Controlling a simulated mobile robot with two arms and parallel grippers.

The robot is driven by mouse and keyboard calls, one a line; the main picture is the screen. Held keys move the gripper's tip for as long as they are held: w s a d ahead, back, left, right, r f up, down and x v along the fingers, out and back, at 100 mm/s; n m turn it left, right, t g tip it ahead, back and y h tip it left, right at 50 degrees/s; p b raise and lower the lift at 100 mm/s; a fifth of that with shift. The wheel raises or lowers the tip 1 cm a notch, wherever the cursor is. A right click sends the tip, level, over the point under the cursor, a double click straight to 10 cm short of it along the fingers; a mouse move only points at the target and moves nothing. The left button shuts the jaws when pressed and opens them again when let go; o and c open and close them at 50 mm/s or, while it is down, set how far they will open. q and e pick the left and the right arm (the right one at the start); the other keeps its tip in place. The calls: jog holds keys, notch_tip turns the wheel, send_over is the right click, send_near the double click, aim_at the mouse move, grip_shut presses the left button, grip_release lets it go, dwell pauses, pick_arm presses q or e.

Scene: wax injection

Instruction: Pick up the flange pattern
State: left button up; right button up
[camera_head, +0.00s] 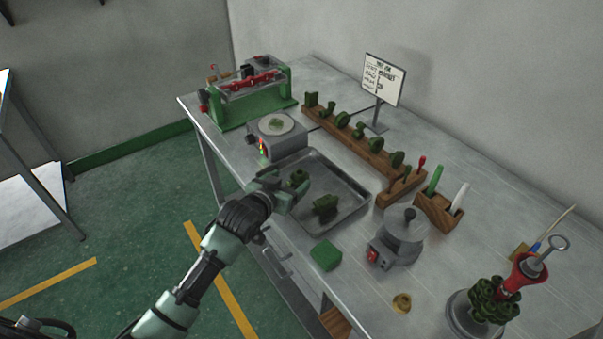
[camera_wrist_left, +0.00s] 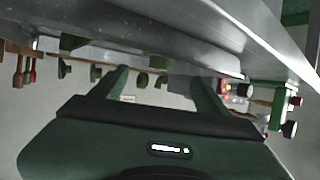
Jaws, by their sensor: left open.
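Two dark green wax patterns lie in the grey metal tray (camera_head: 345,172). One is a small rounded piece (camera_head: 299,176) at the tray's left side, and the other is a bulkier piece (camera_head: 325,207) nearer the middle. I cannot tell for certain which is the flange pattern. My left gripper (camera_head: 287,187) is open over the tray's left edge, beside the rounded piece; whether they touch is unclear. In the left wrist view the open fingers (camera_wrist_left: 163,88) are spread with no pattern visibly held; that view is upside down. My right gripper is not in view.
A wooden rack (camera_head: 358,142) of several green patterns runs behind the tray. A scale (camera_head: 277,133) and green injection machine (camera_head: 250,92) stand at the far left. A grey pot (camera_head: 402,230), green block (camera_head: 326,255) and red-topped wax tree (camera_head: 500,295) stand nearer.

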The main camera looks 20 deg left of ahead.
aim_at(297, 176)
pick_arm(q)
jog(key=shift+p+x, duration=0.35)
jog(key=shift+x, duration=2.45)
jog(key=shift+s+d+f, duration=0.15)
jog(key=shift+f, duration=0.05)
jog(key=c, duration=1.4)
jog(key=shift+r, duration=0.1)
jog(key=shift+c, duration=0.2)
